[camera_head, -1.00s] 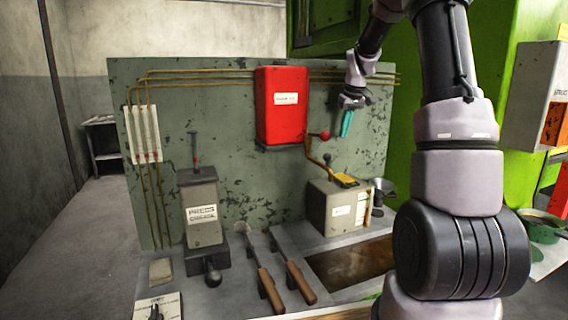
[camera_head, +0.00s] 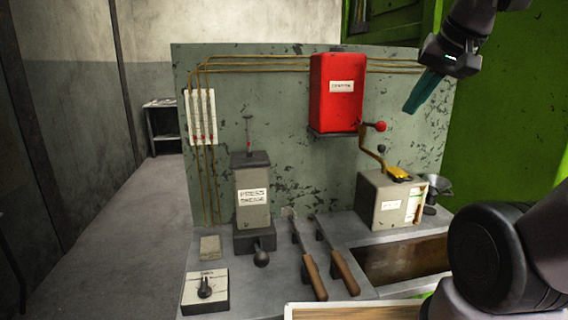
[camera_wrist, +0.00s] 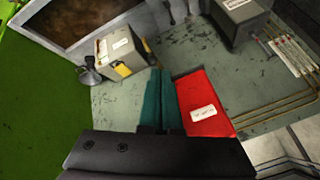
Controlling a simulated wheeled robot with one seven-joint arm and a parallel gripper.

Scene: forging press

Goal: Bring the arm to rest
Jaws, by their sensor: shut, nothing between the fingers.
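My gripper (camera_head: 424,92) is at the upper right in the head view, in front of the green panel (camera_head: 290,185). Its teal fingers are closed together, with nothing between them, and point down and to the left. It is right of the red box (camera_head: 337,90) and apart from it. In the wrist view the shut fingers (camera_wrist: 160,98) show above the dark gripper body, beside the red box (camera_wrist: 203,105). My arm's upper links run out of the head view at the top right.
A grey box (camera_head: 385,203), a press box (camera_head: 252,192), two wooden-handled tools (camera_head: 316,277) and a switch plate (camera_head: 205,291) stand on the bench. A green wall (camera_head: 510,140) is at the right. The left floor is clear.

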